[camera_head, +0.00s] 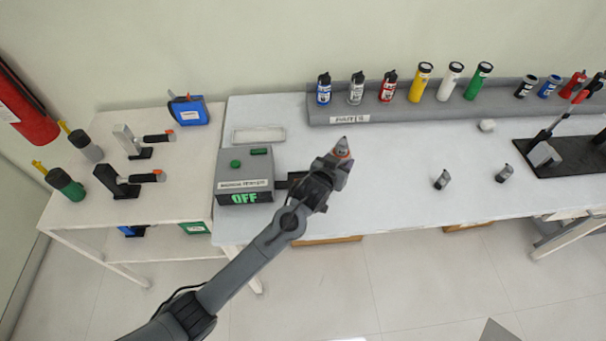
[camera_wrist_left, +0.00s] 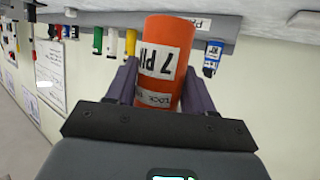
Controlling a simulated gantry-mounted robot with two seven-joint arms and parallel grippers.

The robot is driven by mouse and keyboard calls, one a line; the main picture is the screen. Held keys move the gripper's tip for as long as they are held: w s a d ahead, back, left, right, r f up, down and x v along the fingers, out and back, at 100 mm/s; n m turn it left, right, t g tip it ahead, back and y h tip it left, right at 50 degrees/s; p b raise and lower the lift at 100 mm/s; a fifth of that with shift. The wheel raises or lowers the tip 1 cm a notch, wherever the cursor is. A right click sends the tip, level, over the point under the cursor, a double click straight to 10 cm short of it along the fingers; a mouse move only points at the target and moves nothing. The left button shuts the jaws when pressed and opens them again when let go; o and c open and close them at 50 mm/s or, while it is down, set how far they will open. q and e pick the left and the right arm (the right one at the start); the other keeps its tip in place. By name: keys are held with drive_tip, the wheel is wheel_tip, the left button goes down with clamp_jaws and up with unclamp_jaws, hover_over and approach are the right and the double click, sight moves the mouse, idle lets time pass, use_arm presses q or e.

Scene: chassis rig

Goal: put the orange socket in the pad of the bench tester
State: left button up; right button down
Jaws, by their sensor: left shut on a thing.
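My left gripper (camera_head: 337,163) is shut on the orange socket (camera_wrist_left: 168,52), held above the table's left part. In the left wrist view the socket is a cylinder with a white "7 PIN" label, between the two fingers (camera_wrist_left: 163,85). The bench tester (camera_head: 243,170) is a grey box left of the gripper, with green buttons and a green OFF display. A dark part, perhaps its pad (camera_head: 284,184), shows at its right side, mostly hidden by my arm. My right gripper is not in view.
Two small grey sockets (camera_head: 442,180) (camera_head: 504,173) stand on the white table (camera_head: 400,200). A grey rack (camera_head: 400,110) with several bottles and torches runs along the back. A black stand (camera_head: 570,158) is at right; a side table (camera_head: 150,210) holds tools at left.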

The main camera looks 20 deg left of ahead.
use_arm(q)
drive_tip(key=shift+s+a+f, duration=0.15)
drive_tip(key=shift+a+f, duration=2.25)
drive_tip(key=shift+a, duration=0.05)
drive_tip(key=shift+s+a+f, duration=0.15)
drive_tip(key=shift+a+f, duration=2.25)
drive_tip(key=shift+a, duration=0.05)
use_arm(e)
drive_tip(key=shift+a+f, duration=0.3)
use_arm(q)
drive_tip(key=shift+b, duration=0.3)
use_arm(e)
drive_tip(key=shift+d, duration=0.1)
use_arm(q)
drive_tip(key=shift+f, duration=0.15)
drive_tip(key=o, duration=1.2)
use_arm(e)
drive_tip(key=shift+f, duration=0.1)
use_arm(q)
drive_tip(key=shift+o, duration=0.2)
